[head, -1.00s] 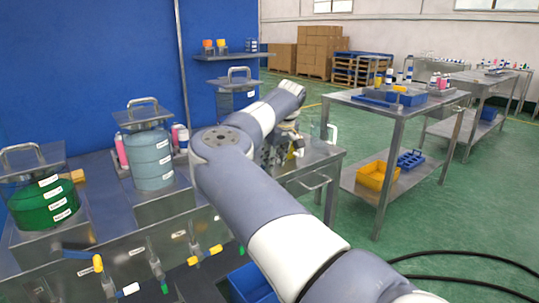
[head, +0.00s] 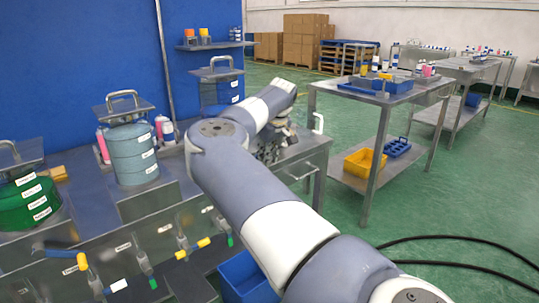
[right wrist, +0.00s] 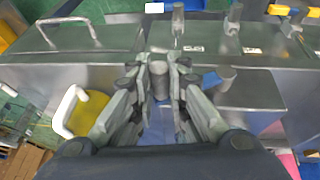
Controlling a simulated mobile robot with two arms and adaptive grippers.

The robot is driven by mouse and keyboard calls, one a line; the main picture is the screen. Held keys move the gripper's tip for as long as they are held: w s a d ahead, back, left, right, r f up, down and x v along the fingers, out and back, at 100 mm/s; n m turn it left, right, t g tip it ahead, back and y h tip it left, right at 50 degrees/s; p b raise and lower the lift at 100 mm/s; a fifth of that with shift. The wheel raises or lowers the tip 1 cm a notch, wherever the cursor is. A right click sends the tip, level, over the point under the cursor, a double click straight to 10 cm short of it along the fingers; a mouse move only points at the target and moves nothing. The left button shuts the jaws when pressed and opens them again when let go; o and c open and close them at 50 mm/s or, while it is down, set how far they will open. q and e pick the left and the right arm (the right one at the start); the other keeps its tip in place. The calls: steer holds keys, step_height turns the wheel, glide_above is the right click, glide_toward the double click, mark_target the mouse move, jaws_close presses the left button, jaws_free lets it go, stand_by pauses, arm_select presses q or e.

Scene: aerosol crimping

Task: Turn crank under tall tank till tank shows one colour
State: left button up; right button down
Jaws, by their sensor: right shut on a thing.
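My right gripper (head: 277,143) is at the right end of the steel bench, partly hidden by my arm. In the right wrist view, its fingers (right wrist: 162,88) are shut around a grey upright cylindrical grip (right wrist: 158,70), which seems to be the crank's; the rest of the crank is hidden. A blue tank (head: 225,92) with a handled lid stands behind my arm, its lower part hidden. A grey-blue tank (head: 133,155) stands in the middle, and a squat green tank (head: 28,205) at the left. I cannot tell for sure which is the tall tank. My left gripper is out of view.
A blue bin (head: 248,275) sits below. A white looped handle (right wrist: 70,112) is beside my right gripper. A steel table (head: 385,98) with trays stands at right, with open green floor in front.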

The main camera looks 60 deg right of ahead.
steer(key=c, duration=1.6)
jaws_free()
steer(key=shift+w+a+r, duration=0.3)
steer(key=shift+w, duration=0.25)
steer(key=shift+o, duration=0.2)
steer(key=shift+w+a, duration=0.1)
steer(key=shift+a, duration=0.05)
steer(key=s+v, duration=0.1)
steer(key=v, duration=1.1)
steer(key=shift+f, duration=0.15)
steer(key=shift+d, duration=0.25)
